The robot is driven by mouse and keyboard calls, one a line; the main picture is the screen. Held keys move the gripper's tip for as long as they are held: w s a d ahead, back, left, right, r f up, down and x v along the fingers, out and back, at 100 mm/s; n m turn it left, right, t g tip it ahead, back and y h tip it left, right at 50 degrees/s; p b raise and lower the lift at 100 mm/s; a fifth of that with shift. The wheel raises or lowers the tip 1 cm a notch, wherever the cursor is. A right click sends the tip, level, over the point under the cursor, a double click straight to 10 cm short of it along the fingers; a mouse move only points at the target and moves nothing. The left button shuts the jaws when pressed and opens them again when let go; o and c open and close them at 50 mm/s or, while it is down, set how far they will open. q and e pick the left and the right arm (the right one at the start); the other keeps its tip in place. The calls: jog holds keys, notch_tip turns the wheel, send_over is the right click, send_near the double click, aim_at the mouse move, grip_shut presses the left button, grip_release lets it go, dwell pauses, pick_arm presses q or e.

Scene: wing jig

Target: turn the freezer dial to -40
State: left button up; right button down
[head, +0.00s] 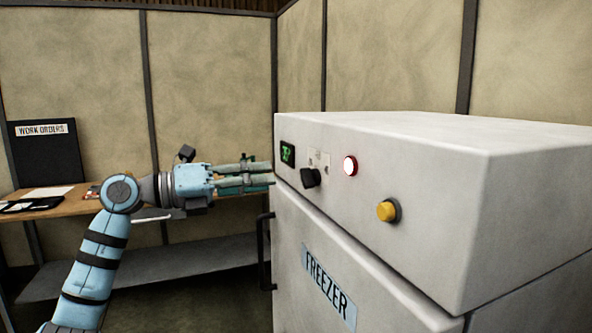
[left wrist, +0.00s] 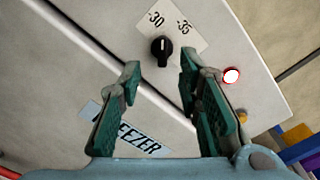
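The white freezer (head: 420,190) stands at the right in the head view. Its black dial (head: 311,178) is on the front panel, beside a small green display (head: 288,153) whose digits I cannot read surely. In the left wrist view the dial (left wrist: 161,48) shows a white mark pointing up between the labels -30 and -35; no -40 label is readable. My left gripper (head: 258,172) is open and empty, its fingers pointing toward the panel. In the left wrist view its fingertips (left wrist: 158,72) stand apart on either side below the dial, not around it. My right gripper is not in view.
A red-rimmed white light (head: 350,166) and a yellow button (head: 387,211) sit right of the dial. The dark door handle (head: 265,251) juts out below my left gripper. A wooden desk (head: 75,206) with papers and a work orders board (head: 46,153) stands at the left.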

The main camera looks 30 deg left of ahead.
aim_at(301, 176)
pick_arm(q)
jog(key=x, duration=0.3)
jog(key=p+x, duration=0.1)
jog(key=x, duration=0.3)
jog(key=shift+s+d+r, duration=0.15)
jog(key=shift+d+r, duration=0.05)
jog(key=shift+w+d+f+p, duration=0.15)
jog(key=shift+w+p, duration=0.15)
jog(key=shift+w, duration=0.1)
jog(key=shift+s, duration=0.1)
grip_shut()
